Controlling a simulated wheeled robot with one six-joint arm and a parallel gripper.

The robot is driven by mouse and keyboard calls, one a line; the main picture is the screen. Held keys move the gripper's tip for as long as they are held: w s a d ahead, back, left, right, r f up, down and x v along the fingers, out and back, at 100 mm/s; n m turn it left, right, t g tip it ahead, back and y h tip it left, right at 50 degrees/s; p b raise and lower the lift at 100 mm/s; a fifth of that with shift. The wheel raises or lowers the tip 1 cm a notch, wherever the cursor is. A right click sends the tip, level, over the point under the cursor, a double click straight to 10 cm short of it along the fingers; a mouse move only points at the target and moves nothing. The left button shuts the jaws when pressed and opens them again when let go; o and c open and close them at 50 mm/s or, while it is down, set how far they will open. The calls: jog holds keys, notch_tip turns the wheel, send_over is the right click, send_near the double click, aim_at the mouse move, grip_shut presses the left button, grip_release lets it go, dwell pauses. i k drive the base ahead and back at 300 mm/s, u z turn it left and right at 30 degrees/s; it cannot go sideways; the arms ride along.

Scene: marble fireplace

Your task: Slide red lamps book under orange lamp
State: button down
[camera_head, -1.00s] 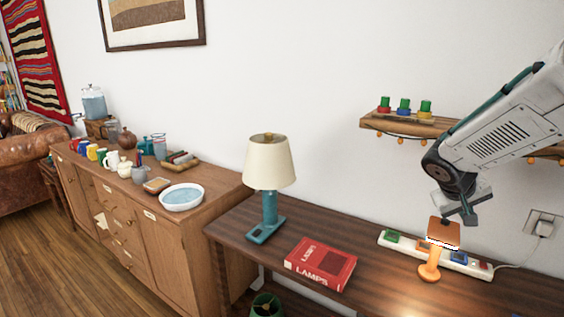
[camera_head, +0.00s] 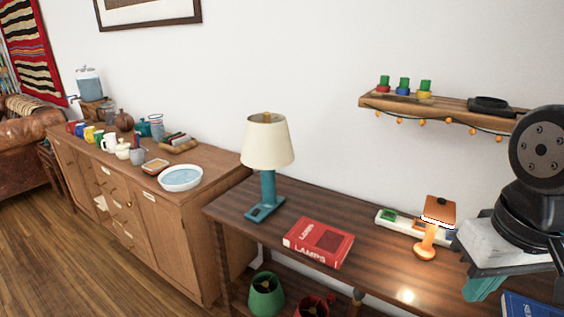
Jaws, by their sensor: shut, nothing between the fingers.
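The red LAMPS book (camera_head: 319,242) lies flat on the dark wooden desk, cover up, with its spine facing the front. The orange lamp (camera_head: 427,228) stands upright on the desk to the right of the book, with bare desk between them. Its shade is lit along the lower edge. My gripper (camera_head: 484,288) is at the lower right, to the right of the orange lamp and apart from the book. It is shut and empty. My arm hides part of the desk's right side.
A teal lamp with a cream shade (camera_head: 267,152) stands left of the book. A white power strip (camera_head: 392,222) lies behind the orange lamp. A blue book (camera_head: 524,306) shows at the lower right. Green (camera_head: 266,294) and red (camera_head: 314,306) lamps sit below the desk top.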

aim_at(329, 246)
jog(key=z, duration=1.95)
jog(key=k, duration=1.5)
jog(key=u, duration=1.9)
jog(key=i, duration=1.65)
jog(key=u, duration=0.05)
